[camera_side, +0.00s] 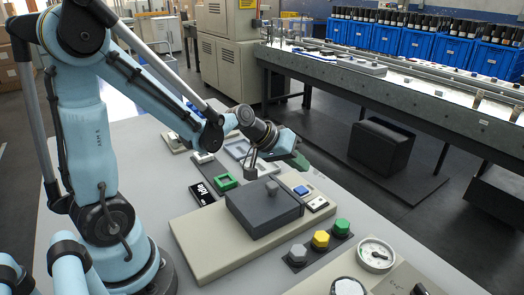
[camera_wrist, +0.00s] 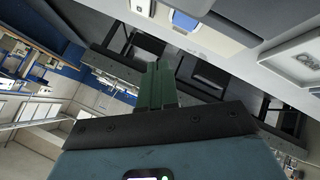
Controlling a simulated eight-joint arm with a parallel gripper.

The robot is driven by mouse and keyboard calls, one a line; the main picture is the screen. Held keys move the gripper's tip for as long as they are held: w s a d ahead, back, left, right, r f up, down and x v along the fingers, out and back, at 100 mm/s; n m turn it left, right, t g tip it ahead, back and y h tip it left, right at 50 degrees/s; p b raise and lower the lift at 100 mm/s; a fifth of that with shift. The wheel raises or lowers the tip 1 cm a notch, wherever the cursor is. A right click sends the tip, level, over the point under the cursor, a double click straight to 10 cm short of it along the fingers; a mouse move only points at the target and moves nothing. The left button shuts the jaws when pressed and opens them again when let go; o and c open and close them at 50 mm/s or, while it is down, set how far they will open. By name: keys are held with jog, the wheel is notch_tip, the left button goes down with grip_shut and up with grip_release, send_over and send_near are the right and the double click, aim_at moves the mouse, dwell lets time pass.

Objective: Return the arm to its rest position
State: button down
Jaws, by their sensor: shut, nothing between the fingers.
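My light-blue arm (camera_side: 150,85) reaches from its base at the left out over the grey table. My gripper (camera_side: 302,163) is at the arm's far end, above the back part of the table, with its green fingers pointing away to the right. In the wrist view the two green fingers of my gripper (camera_wrist: 160,70) lie together, shut, with nothing between them. The wrist view is tilted and looks out across the room.
A beige machine base with a dark block (camera_side: 263,207) sits in front of the gripper. A conveyor (camera_side: 400,85) with blue crates (camera_side: 400,42) runs behind.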

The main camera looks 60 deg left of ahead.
jog(key=s+d+r, duration=0.1)
jog(key=s+r+m, duration=0.1)
jog(key=s, duration=0.1)
jog(key=s+d+r+m+g, duration=0.1)
jog(key=s, duration=0.1)
jog(key=shift+s+d+y, duration=0.15)
jog(key=shift+d+y, duration=0.15)
jog(key=shift+y, duration=0.1)
jog(key=s+m, duration=0.1)
jog(key=s, duration=0.1)
jog(key=s+r+m+y, duration=0.1)
jog(key=s, duration=0.1)
jog(key=s+d+m, duration=0.1)
jog(key=s, duration=0.2)
jog(key=shift+r+g+y, duration=0.2)
jog(key=shift+g+y, duration=0.1)
jog(key=shift+y, duration=0.1)
jog(key=shift+s+a, duration=0.1)
jog(key=shift+s, duration=0.25)
jog(key=w+a+r+g, duration=0.1)
jog(key=w+r+g, duration=0.1)
jog(key=w, duration=0.5)
jog(key=w+a+r+g, duration=0.2)
jog(key=w+g, duration=0.3)
jog(key=w, duration=0.2)
